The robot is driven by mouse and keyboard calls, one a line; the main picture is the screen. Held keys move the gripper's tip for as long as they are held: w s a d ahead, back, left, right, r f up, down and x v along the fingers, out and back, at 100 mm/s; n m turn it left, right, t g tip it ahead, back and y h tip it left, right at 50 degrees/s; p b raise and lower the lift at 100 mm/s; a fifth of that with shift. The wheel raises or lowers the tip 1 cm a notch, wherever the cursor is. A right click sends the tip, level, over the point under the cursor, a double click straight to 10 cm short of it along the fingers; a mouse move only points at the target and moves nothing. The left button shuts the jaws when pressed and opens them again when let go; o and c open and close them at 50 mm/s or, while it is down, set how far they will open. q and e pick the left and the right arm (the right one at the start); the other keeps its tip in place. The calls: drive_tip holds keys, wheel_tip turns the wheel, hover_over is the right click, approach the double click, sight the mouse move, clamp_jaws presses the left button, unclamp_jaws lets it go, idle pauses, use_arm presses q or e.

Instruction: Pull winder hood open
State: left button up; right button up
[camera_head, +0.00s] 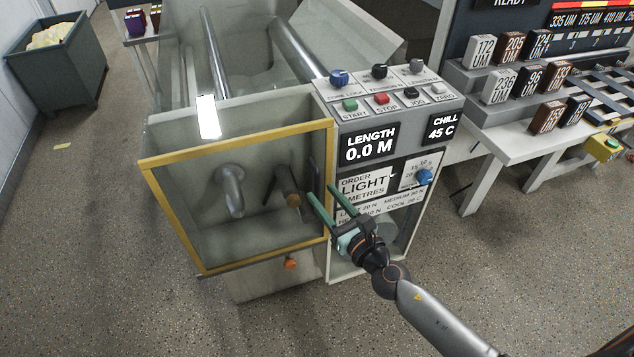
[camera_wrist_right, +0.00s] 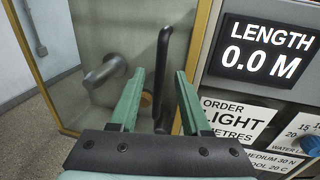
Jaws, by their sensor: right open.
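The winder hood (camera_head: 236,146) is a see-through panel in a yellow frame on the front of the winder; it looks shut. Behind it, a grey roller end (camera_head: 231,188) and a brown core end (camera_head: 287,186) show. A dark upright bar handle (camera_wrist_right: 164,60) stands near the hood's right edge. My right gripper (camera_head: 320,191) has green fingers and is open in front of this edge. In the wrist view the handle shows between the spread fingertips; I cannot tell whether they touch it. My left gripper is not in view.
The control panel (camera_head: 400,135), with buttons, displays and a blue knob (camera_head: 424,177), stands just right of the hood. An orange knob (camera_head: 290,264) sits below it. A bench (camera_head: 490,150) with labelled blocks is further right.

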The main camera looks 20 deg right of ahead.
sight(319, 189)
drive_tip(key=shift+x, duration=1.9)
drive_tip(key=shift+c, duration=0.3)
clamp_jaws()
